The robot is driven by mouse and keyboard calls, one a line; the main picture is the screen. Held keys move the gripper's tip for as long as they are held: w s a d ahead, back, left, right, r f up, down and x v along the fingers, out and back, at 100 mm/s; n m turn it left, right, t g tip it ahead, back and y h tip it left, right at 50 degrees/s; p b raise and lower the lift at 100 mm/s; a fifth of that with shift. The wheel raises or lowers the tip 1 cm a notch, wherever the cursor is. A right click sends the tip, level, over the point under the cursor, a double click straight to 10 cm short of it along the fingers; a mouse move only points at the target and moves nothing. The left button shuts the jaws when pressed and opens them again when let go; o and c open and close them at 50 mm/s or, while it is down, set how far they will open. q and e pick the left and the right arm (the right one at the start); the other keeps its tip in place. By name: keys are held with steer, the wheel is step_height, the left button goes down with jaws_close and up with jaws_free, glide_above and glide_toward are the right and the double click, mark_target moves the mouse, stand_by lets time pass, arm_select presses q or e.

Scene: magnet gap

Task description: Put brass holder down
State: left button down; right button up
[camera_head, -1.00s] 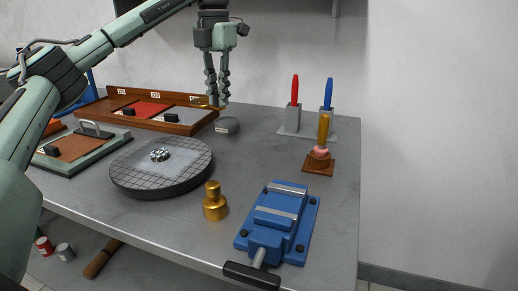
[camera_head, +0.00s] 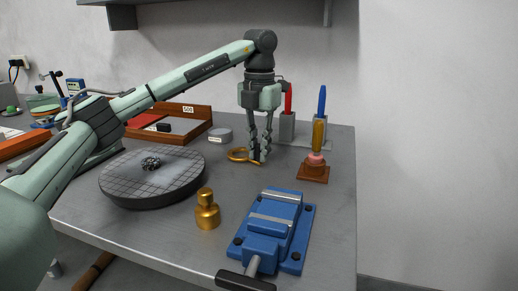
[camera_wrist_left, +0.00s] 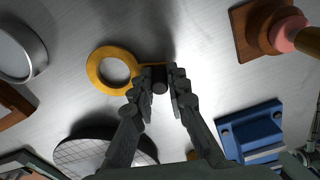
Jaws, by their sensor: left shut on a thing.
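The brass holder (camera_head: 238,154) is a flat brass ring with a short stem. My left gripper (camera_head: 259,157) is shut on its stem end, with the ring sticking out to the left. In the left wrist view the brass ring (camera_wrist_left: 93,70) lies left of the fingertips (camera_wrist_left: 164,80), and a small dark cylindrical part shows between the fingers. The holder is low over the grey table (camera_head: 310,215), in open space between the round gridded plate and the wooden base. I cannot tell whether it touches the table. My right gripper is not in view.
A gridded round plate (camera_head: 125,180) stands left, a brass knobbed piece (camera_head: 207,212) in front, a blue vise (camera_head: 275,225) front right. A wooden base (camera_head: 313,174) with upright handle is to the right. A grey disc (camera_head: 220,137) and red and blue handled tools (camera_head: 322,98) stand behind.

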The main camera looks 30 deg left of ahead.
arm_select(q)
steer(key=shift+f, duration=0.2)
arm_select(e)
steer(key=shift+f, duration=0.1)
arm_select(q)
steer(key=c, duration=1.5)
jaws_free()
step_height(320, 180, up, 7)
steer(key=shift+r+p, duration=0.2)
steer(key=shift+p, duration=0.15)
step_height(320, 180, up, 5)
steer(key=shift+f+p, duration=0.1)
steer(key=shift+p, duration=0.6)
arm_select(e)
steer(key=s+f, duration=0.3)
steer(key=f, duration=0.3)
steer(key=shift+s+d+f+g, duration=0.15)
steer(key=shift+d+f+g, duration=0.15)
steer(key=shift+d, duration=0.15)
